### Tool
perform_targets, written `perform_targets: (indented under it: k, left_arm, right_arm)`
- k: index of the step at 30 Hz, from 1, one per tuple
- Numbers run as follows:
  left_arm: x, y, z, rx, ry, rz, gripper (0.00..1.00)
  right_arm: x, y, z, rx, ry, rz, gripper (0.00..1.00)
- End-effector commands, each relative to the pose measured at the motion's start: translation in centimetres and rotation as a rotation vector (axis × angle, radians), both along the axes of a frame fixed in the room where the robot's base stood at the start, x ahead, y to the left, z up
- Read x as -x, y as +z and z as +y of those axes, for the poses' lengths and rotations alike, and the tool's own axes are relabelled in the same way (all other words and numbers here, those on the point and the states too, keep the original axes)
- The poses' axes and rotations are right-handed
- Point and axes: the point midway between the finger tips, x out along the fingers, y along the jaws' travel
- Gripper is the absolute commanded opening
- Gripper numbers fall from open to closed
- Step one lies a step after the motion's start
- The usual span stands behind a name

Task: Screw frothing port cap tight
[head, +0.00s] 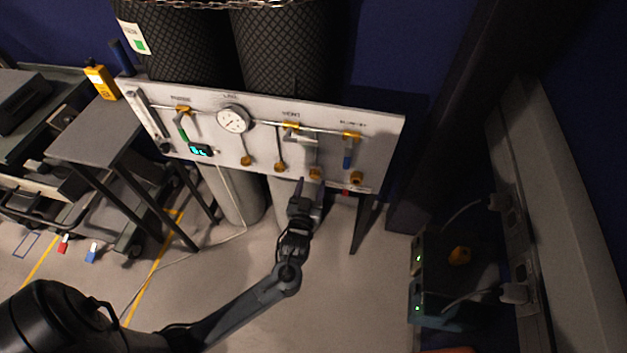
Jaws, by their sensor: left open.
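A pale upright panel (215,145) carries several brass fittings along its lower edge. One brass cap (315,174) sits right at my left gripper's fingertips. Another brass cap (356,178) is further right, and two more brass fittings (246,160) are to the left. The labels are too small to tell which one is the frothing port cap. My left gripper (309,185) is open, pointing up at the panel's lower edge. I cannot tell whether its fingers touch the cap. My right gripper is not in view.
Dark mesh-wrapped cylinders (281,45) stand behind. A grey table (88,143) is left. Equipment with green lights (429,280) is at right. The floor in front is mostly clear.

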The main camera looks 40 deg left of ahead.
Motion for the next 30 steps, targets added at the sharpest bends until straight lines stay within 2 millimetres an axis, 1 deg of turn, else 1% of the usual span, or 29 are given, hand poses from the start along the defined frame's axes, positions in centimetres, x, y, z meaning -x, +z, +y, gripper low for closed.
perform_targets:
  k: [1, 3, 8, 19, 20, 30]
  left_arm:
    - [-0.7, -0.1, 0.4, -0.002, 0.000, -0.002, 0.57]
    - [-1.4, -0.1, 0.7, -0.002, -0.001, -0.001, 0.57]
    - [-2.5, 0.0, 1.2, 0.000, -0.002, -0.002, 0.57]
    - [-2.8, 0.0, 1.5, 0.000, -0.001, 0.000, 0.57]
    - [-2.8, 0.0, 1.5, 0.000, -0.001, 0.000, 0.55]
    - [-2.8, 0.0, 1.5, 0.000, -0.001, 0.000, 0.03]
  right_arm:
    - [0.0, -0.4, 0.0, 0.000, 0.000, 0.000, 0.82]
    - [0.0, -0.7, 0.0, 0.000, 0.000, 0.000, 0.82]
    - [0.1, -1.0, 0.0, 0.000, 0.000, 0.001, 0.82]
    - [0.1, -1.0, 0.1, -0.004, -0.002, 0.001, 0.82]
    - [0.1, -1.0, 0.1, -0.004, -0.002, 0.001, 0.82]
    - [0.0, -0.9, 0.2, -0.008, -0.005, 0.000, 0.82]
